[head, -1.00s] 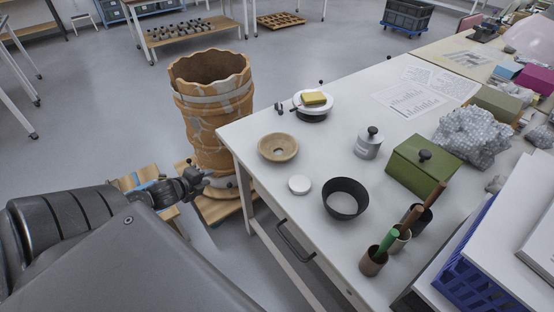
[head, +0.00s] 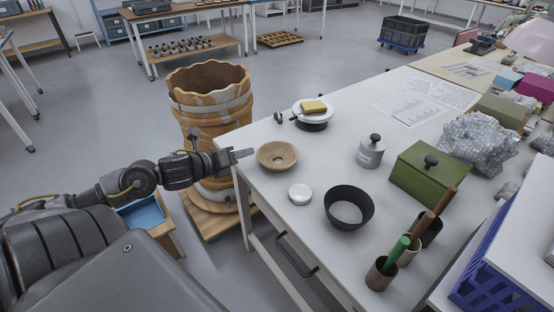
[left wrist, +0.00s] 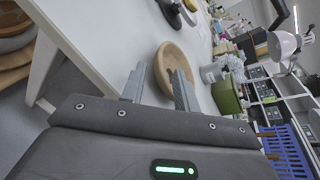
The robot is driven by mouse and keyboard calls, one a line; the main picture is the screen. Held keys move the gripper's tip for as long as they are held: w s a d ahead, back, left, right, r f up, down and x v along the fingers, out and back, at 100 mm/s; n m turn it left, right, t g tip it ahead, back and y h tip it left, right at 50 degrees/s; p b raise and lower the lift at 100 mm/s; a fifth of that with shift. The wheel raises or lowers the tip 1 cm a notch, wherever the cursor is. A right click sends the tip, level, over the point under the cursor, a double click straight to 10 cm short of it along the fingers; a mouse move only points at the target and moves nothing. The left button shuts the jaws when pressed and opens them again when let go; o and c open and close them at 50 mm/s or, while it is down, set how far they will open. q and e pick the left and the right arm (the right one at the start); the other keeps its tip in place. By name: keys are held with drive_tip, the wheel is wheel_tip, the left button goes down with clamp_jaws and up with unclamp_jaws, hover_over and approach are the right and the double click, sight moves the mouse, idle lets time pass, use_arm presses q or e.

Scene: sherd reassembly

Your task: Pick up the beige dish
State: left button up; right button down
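The beige dish (head: 263,164) is a shallow round bowl with a small dark centre. It rests near the left edge of the white table. My left gripper (head: 246,154) is at table height just left of the dish, fingers pointing at its rim. In the left wrist view the two fingers (left wrist: 159,84) are apart with nothing held, and the dish (left wrist: 168,60) shows between and beyond them, partly hidden by one finger. The fingertips seem close to the near rim; I cannot tell if they touch it. My right gripper is not in view.
A white lid (head: 300,194) and a black bowl (head: 349,205) stand in front of the dish. A grey canister (head: 370,152) and green box (head: 427,175) stand right. A large banded vessel (head: 211,110) stands left of the table.

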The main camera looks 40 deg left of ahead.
sight(259, 150)
use_arm(q)
drive_tip(key=shift+w+d+f, duration=0.1)
drive_tip(key=shift+w, duration=0.35)
drive_tip(key=shift+x, duration=2.6)
drive_tip(key=shift+d, duration=0.1)
drive_tip(key=shift+c, duration=0.3)
clamp_jaws()
